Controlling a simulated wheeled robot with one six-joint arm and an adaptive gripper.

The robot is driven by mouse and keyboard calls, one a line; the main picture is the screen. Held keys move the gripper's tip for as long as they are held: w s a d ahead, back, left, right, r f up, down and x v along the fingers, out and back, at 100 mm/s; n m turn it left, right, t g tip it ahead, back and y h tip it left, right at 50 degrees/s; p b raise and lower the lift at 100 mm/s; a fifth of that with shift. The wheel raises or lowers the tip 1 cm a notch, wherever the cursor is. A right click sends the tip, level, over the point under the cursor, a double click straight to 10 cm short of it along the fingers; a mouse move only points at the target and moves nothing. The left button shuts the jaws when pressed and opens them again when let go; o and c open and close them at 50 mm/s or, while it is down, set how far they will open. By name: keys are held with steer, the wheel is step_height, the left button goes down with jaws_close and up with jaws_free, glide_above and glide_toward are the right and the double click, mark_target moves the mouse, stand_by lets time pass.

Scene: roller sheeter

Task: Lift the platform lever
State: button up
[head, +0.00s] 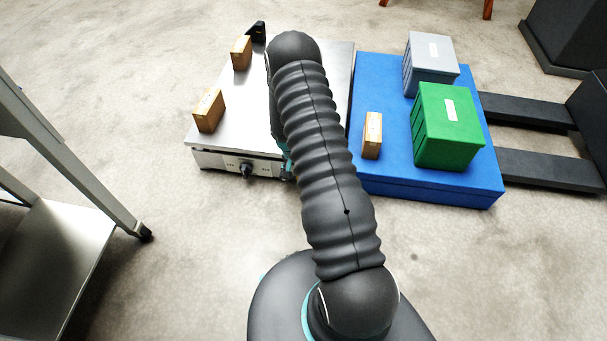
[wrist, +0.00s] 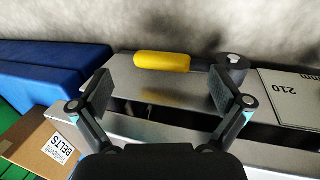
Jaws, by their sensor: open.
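The platform lever has a yellow grip (wrist: 162,61) lying level across the top middle of the wrist view. A dark metal arm joins it to a round grey pivot (wrist: 235,62) on its right. My gripper (wrist: 164,92) is open and empty, one finger on each side of the picture below the grip. The grip shows beyond the fingertips; I cannot tell the exact gap. In the head view my arm hides the lever and most of my gripper. The steel platform (head: 235,120) stands to the left of my arm, with a dark knob (head: 247,169) on its front face.
Two brown boxes (head: 209,110) (head: 241,53) sit on the platform's left side. A blue pallet (head: 400,180) on the right bears a green crate (head: 450,126), a grey crate (head: 431,64) and a small brown box (head: 372,135). A metal table (head: 60,260) stands at left.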

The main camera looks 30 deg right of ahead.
steer(key=v, duration=1.1)
